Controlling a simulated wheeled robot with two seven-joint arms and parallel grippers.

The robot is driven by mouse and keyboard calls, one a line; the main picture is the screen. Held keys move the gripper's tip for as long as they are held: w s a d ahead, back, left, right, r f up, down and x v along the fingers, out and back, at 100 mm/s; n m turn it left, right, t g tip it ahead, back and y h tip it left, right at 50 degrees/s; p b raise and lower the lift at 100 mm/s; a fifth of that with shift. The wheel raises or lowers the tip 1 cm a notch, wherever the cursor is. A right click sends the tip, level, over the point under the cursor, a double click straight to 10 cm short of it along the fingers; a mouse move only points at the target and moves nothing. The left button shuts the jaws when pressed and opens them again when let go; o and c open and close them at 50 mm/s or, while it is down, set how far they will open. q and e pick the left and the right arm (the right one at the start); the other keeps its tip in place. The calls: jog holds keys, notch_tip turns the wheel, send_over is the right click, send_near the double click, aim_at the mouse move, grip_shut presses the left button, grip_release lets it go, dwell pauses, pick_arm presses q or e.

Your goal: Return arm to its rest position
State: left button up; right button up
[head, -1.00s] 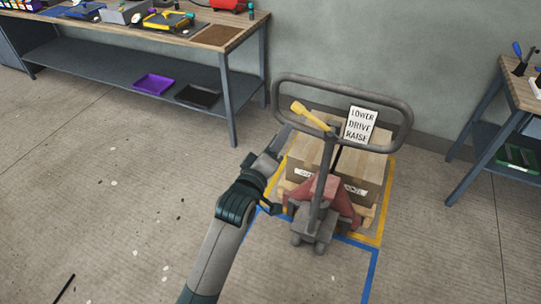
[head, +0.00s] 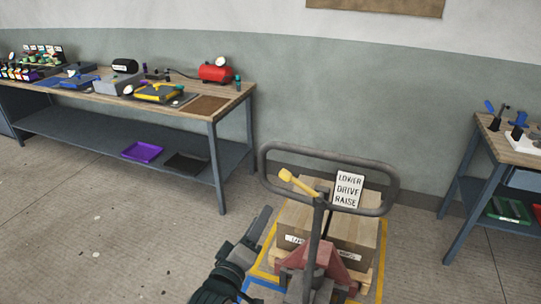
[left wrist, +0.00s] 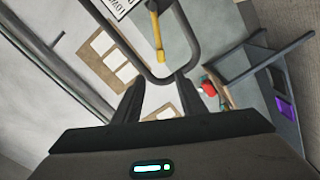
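My left arm comes in at the bottom of the head view. Its dark gripper (head: 262,225) is left of the pallet jack and below the level of its loop handle. In the left wrist view the two fingers (left wrist: 159,85) stand apart with nothing held between them. The grey loop handle (head: 262,174) carries a yellow lever (head: 298,184) and a sign reading LOWER DRIVE RAISE (head: 347,189). In the left wrist view the loop (left wrist: 150,74) lies beyond the fingertips; contact does not show. My right gripper is in neither view.
Boxes (head: 356,232) sit on a pallet behind the red jack body (head: 322,262), inside yellow floor tape (head: 378,268). A long workbench (head: 211,119) stands at left, another (head: 513,151) at right. The floor at lower left (head: 110,235) is mostly open.

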pick_arm(q)
jog(key=s+a+f+m+g+y, duration=0.1)
jog(key=s+f+m+g, duration=0.15)
jog(key=f, duration=1.35)
jog(key=s+a+f+m+g+y, duration=0.1)
jog(key=a+f+g, duration=0.15)
jog(key=f, duration=1.35)
jog(key=s+a+f+m+g+y+b, duration=0.1)
jog(key=s+a+f+g, duration=0.1)
jog(key=s+f, duration=0.65)
jog(key=s+a+f+m+g, duration=0.2)
jog(key=s+a+f, duration=0.15)
jog(key=f, duration=0.95)
jog(key=s+a+f+m+g+y, duration=0.1)
jog(key=s+f, duration=0.5)
jog(key=s, duration=0.6)
jog(key=s+a+f+m+g, duration=0.2)
jog(key=s+a+f, duration=0.4)
jog(key=s, duration=0.7)
jog(key=s+a+f+m+g+y+b, duration=0.1)
jog(key=s+a+f+g, duration=0.2)
jog(key=s+f, duration=0.4)
jog(key=s+g, duration=0.1)
jog(key=s, duration=0.5)
jog(key=shift+s+a+y, duration=0.15)
jog(key=shift+a+y, duration=0.15)
jog(key=shift+a, duration=0.1)
jog(key=shift+d+m, duration=0.1)
jog(key=shift+m, duration=0.15)
